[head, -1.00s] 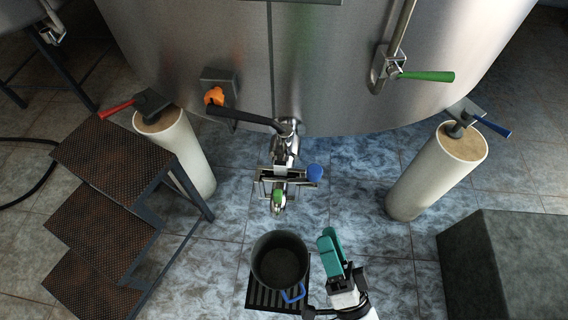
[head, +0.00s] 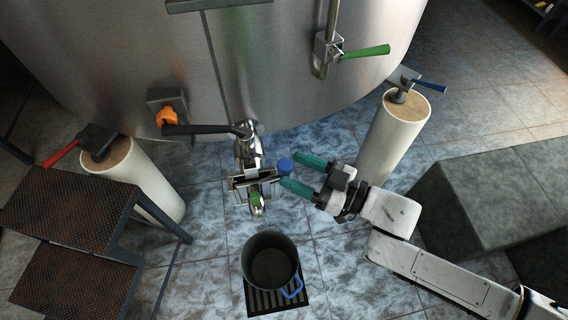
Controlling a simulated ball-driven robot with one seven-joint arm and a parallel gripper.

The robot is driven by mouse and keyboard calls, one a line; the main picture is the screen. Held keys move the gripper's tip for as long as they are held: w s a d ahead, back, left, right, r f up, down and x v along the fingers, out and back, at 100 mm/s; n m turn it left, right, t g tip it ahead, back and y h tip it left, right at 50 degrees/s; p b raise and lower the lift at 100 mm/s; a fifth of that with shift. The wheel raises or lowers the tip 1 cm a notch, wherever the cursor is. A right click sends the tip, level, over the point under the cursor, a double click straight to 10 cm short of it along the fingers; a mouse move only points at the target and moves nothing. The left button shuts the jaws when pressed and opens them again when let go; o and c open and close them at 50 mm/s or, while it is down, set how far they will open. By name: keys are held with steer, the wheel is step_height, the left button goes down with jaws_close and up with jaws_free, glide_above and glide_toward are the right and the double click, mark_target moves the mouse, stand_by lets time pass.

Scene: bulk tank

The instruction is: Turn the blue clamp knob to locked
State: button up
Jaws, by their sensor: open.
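The blue clamp knob (head: 285,166) is a small round knob on the right side of the clamp frame (head: 252,179) around the tank's outlet pipe. My gripper (head: 296,172) is open, with its two teal fingers pointing left toward the knob. In the picture one fingertip lies above and right of the knob and the other just below it. I cannot tell whether either finger touches the knob. The knob's turn position is not readable from here.
A green-tipped spout (head: 256,200) hangs below the clamp, over a dark bucket (head: 270,262) on a floor grate. A long black lever (head: 208,130) sits above. Steps (head: 70,215) stand at left, and pillars with red and blue handles flank the outlet. A grey block (head: 470,205) is at right.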

mark_target(285, 164)
steer(key=shift+x, duration=1.7)
steer(key=shift+c, duration=0.3)
steer(key=c, duration=0.9)
steer(key=shift+r+m+t+p, duration=0.15)
steer(key=shift+m+t+p, duration=0.25)
steer(key=shift+t+p, duration=0.15)
steer(key=shift+m+t+h+p, duration=0.4)
steer(key=shift+t+h+p, duration=0.15)
steer(key=shift+t, duration=0.1)
steer(key=o, duration=1)
steer(key=shift+c, duration=0.2)
